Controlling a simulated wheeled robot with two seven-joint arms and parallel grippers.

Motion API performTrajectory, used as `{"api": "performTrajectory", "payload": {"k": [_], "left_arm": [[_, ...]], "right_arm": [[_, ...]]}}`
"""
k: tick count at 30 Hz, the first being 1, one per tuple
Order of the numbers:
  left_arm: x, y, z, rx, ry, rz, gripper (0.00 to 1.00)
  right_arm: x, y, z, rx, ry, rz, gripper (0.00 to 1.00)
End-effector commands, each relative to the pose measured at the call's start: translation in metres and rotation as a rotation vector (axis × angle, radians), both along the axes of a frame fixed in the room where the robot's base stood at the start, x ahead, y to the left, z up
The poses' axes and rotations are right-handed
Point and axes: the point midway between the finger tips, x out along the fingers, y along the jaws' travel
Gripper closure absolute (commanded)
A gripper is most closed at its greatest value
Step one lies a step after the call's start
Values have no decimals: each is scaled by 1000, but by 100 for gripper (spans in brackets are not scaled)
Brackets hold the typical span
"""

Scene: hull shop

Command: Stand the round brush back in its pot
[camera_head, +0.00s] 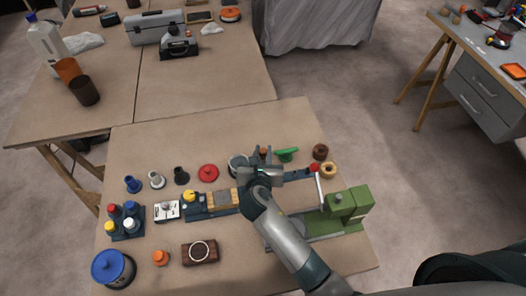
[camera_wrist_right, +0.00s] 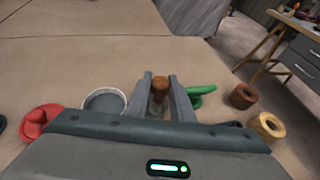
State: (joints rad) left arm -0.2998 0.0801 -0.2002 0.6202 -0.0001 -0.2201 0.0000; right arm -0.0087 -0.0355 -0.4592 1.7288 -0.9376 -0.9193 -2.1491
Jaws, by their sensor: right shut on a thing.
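My right gripper (camera_head: 265,160) is over the back middle of the near table. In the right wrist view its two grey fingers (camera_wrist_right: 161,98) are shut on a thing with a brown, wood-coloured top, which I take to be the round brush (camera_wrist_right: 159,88). The brown top also shows in the head view (camera_head: 263,152); its lower part is hidden by the gripper. My left gripper is not in view.
A red round thing (camera_head: 208,172) stands left of the pot. A green thing (camera_head: 287,154) and brown and tan rings (camera_head: 328,170) lie to the right. A green machine (camera_head: 345,205), a tray of coloured knobs (camera_head: 124,218) and a blue-lidded jar (camera_head: 112,267) stand nearer.

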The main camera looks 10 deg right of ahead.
Motion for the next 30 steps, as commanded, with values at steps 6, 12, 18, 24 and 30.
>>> {"api": "performTrajectory", "payload": {"k": [6, 12, 18, 24, 30], "left_arm": [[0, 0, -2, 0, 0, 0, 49], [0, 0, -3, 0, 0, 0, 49], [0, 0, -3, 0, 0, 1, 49], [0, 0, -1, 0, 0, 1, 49], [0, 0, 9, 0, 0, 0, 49]], "right_arm": [[0, 0, -4, 0, -1, 0, 100], [0, 0, -6, 1, -1, 0, 75], [0, 0, -6, 1, 0, 0, 72], [-1, 1, -5, 1, 0, 0, 72], [-10, 3, 0, 0, 1, 0, 72]]}}
